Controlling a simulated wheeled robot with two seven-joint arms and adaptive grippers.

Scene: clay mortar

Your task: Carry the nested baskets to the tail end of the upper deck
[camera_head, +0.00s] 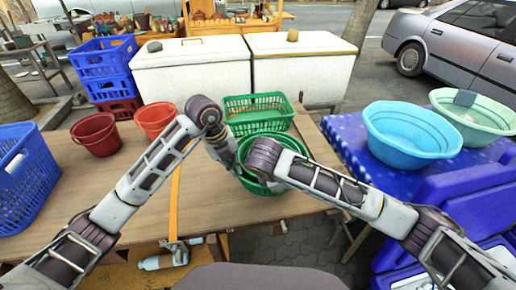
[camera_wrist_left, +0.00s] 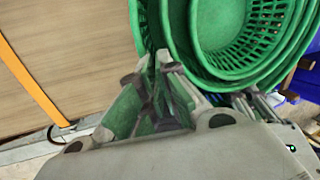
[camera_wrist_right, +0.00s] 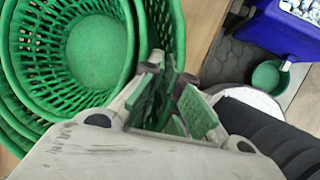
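The nested baskets (camera_head: 263,140) are round, green and slatted, stacked one inside another near the right front part of the wooden deck (camera_head: 120,190). They fill the upper right of the left wrist view (camera_wrist_left: 235,55) and the upper left of the right wrist view (camera_wrist_right: 95,55). My left gripper (camera_head: 239,168) is at their left side, its fingers closed on the rim. My right gripper (camera_head: 262,177) is at their near right side, its fingers also closed on the rim. My right gripper and forearm hide part of the baskets in the head view.
A rectangular green basket (camera_head: 258,113) stands just behind. Two red buckets (camera_head: 97,135) and a blue crate (camera_head: 22,180) are on the left. A blue-covered table (camera_head: 375,185) with a light blue basin (camera_head: 412,135) and a pale green basin (camera_head: 480,118) is at right. White chests (camera_head: 193,75) stand behind.

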